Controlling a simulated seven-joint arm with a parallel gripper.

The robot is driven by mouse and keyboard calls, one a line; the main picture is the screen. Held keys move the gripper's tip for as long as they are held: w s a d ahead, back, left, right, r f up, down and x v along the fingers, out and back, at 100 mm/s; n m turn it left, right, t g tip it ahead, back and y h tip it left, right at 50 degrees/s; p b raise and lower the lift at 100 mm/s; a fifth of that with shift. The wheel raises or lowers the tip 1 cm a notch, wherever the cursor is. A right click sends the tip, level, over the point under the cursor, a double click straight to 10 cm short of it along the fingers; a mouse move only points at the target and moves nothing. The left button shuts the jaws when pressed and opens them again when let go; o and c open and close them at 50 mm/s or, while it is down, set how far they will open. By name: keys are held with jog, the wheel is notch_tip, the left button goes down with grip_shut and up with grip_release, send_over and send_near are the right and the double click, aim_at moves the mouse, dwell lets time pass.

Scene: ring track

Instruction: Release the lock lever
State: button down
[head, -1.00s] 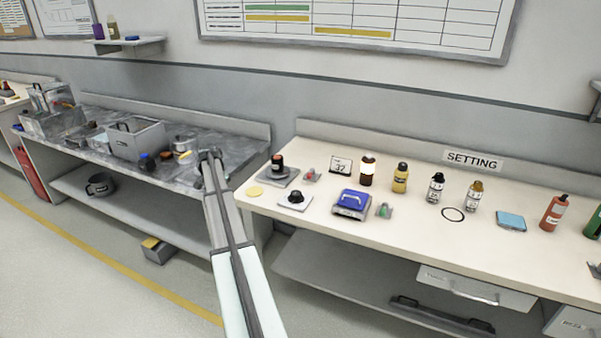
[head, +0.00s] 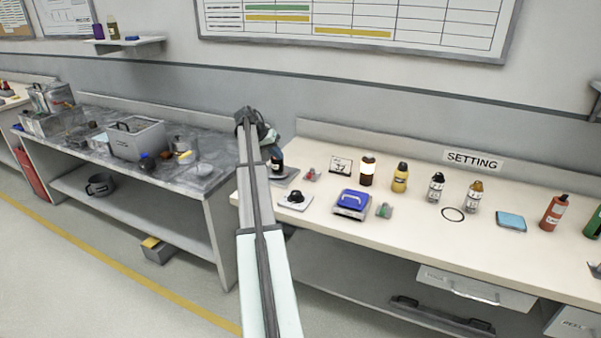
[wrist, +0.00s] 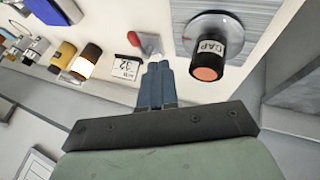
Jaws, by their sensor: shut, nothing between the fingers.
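A small red-tipped lever on a pale base (head: 312,175) sits on the white bench, right of the grey plate with the dark capped cylinder. It also shows in the wrist view (wrist: 136,40), just beyond my fingertips. A similar small green piece (head: 384,210) lies beside the blue-topped device. I cannot tell from a label which one is the lock lever. My gripper (wrist: 157,66) is shut and empty, its fingers together. In the head view my gripper (head: 268,135) is above the back left of the bench, partly hidden by my arm.
The dark cylinder labelled CAP (wrist: 216,48) stands close to the right of my fingers in the wrist view. A number card (head: 341,166), a lit jar (head: 368,170), a blue-topped device (head: 352,204) and a black knob on a plate (head: 295,199) stand nearby.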

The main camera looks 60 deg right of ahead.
aim_at(311, 175)
jog(key=shift+s+d, duration=0.1)
jog(key=shift+s, duration=0.05)
jog(key=x, duration=0.9)
jog(key=shift+s+d+f, duration=0.2)
jog(key=shift+f, duration=0.1)
jog(key=shift+s+d+f, duration=0.1)
jog(key=shift+s, duration=0.45)
jog(key=shift+s+d+f, duration=0.1)
jog(key=shift+s, duration=0.5)
jog(key=shift+s+d+f, duration=0.15)
jog(key=shift+s+f, duration=0.05)
jog(key=shift+s, duration=0.6)
